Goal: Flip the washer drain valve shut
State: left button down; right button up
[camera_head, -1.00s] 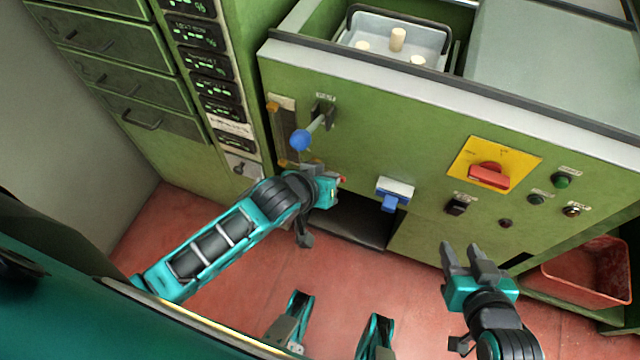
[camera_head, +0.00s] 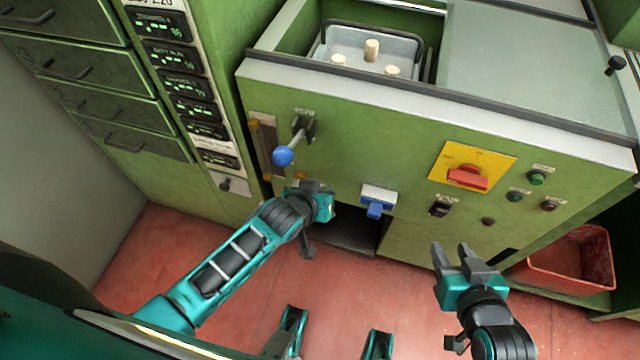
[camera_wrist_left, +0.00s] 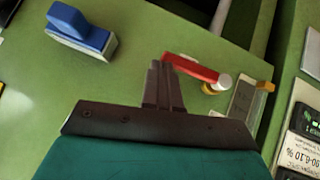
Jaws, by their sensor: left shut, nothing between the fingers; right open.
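In the left wrist view a red lever handle (camera_wrist_left: 190,69), apparently the drain valve's, sits on the green panel with a pale round end and a brass-coloured fitting (camera_wrist_left: 213,88). It lies slantwise across the panel. My left gripper (camera_wrist_left: 160,70) is shut and empty, its fingertips beside the left end of the red handle; I cannot tell if they touch. In the head view my left gripper (camera_head: 312,190) is low at the panel and hides the red handle. My right gripper (camera_head: 450,250) is open and empty, in front of the panel at right.
A blue-ball lever (camera_head: 283,155) sticks out above my left gripper. A blue handle on a white plate (camera_head: 378,192) is to its right. A red rotary switch (camera_head: 467,177) sits on a yellow plate. A sink tray (camera_head: 400,75) holds corks. A red bin (camera_head: 573,260) stands at right.

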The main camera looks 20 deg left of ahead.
jog(key=shift+s+d+f, duration=0.15)
jog(key=shift+s+f, duration=0.1)
jog(key=shift+f, duration=0.05)
jog(key=shift+r, duration=0.15)
jog(key=shift+w+r+p, duration=0.2)
jog(key=shift+r+p, duration=0.75)
jog(key=shift+r, duration=0.2)
